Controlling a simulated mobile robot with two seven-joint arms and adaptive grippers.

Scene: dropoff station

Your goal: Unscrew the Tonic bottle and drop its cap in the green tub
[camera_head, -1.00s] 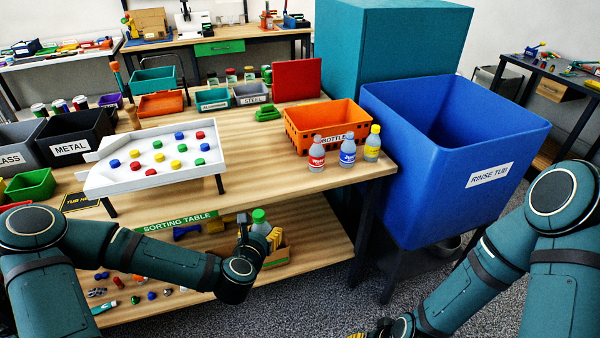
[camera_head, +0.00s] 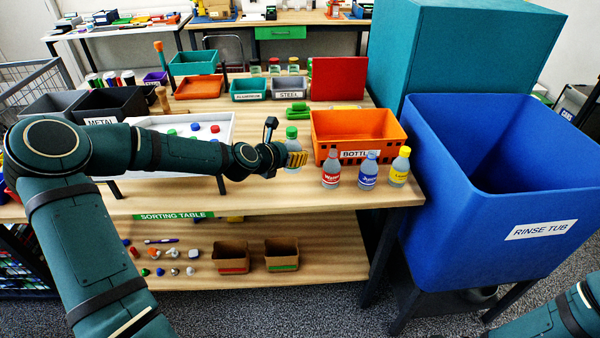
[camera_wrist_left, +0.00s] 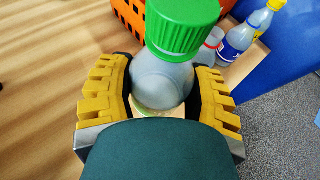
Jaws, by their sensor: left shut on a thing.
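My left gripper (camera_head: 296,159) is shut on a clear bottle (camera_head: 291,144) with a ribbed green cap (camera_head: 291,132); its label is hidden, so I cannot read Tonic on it. In the left wrist view the yellow fingers (camera_wrist_left: 165,85) close on either side of the bottle (camera_wrist_left: 160,82), below its green cap (camera_wrist_left: 182,28), which is on the neck. The bottle is upright over the table, between the white tray and the orange bin; I cannot tell whether it touches the tabletop. My right gripper is out of view.
The orange bottle bin (camera_head: 330,128) stands right of the gripper. Bottles with red (camera_head: 331,172), blue (camera_head: 368,172) and yellow (camera_head: 399,170) caps stand in front of it. The blue rinse tub (camera_head: 440,215) is beyond the table's right end. The white tray (camera_head: 226,133) lies behind my left forearm.

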